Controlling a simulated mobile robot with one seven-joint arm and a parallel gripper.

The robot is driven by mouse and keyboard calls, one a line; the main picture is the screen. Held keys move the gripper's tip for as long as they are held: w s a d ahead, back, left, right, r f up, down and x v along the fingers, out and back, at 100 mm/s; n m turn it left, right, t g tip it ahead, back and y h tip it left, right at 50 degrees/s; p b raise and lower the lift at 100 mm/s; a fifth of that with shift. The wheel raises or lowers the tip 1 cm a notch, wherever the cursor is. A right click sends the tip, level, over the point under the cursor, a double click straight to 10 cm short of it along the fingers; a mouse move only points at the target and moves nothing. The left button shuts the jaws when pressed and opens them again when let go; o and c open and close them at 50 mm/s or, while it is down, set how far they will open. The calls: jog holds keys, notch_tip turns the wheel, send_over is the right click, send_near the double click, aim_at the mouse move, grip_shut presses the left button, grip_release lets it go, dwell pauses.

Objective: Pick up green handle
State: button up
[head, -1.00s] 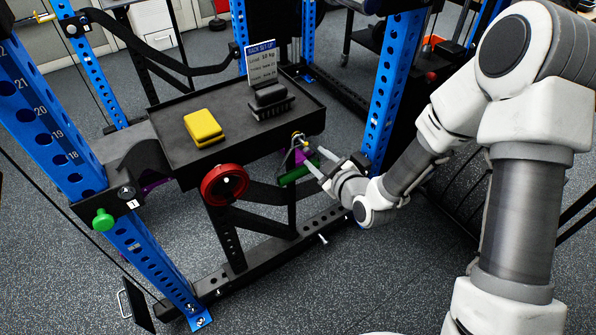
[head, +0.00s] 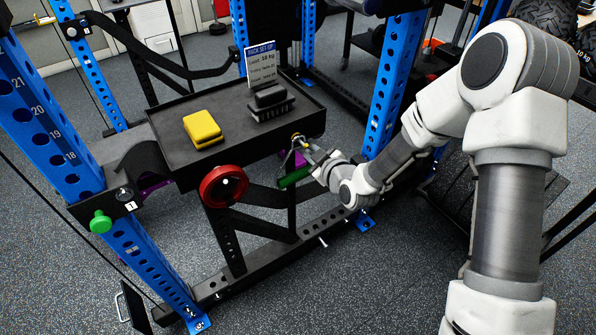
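The green handle (head: 294,177) hangs under the right front corner of the black tray, by a yellow and metal clip at the tray's edge. My gripper (head: 309,158) is at the right end of the handle, its fingers reaching up and left toward the clip and handle. The fingers are small and partly overlap the handle's end and a purple piece behind. I cannot tell whether they touch or grip the handle.
The black tray (head: 180,150) holds a yellow block (head: 203,129), a black brush (head: 271,101) and a sign (head: 262,62). A red disc (head: 222,186) and blue rack posts (head: 392,85) stand close by. A green knob (head: 100,222) is at left.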

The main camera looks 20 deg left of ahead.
grip_shut()
dwell(1.0)
jog(key=shift+r, duration=0.1)
jog(key=shift+r, duration=0.45)
jog(key=s+d+p, duration=0.9)
jog(key=s+d, duration=0.3)
jog(key=s, duration=0.1)
jog(key=shift+s+r, duration=0.25)
jog(key=shift+s, duration=0.05)
dwell(0.6)
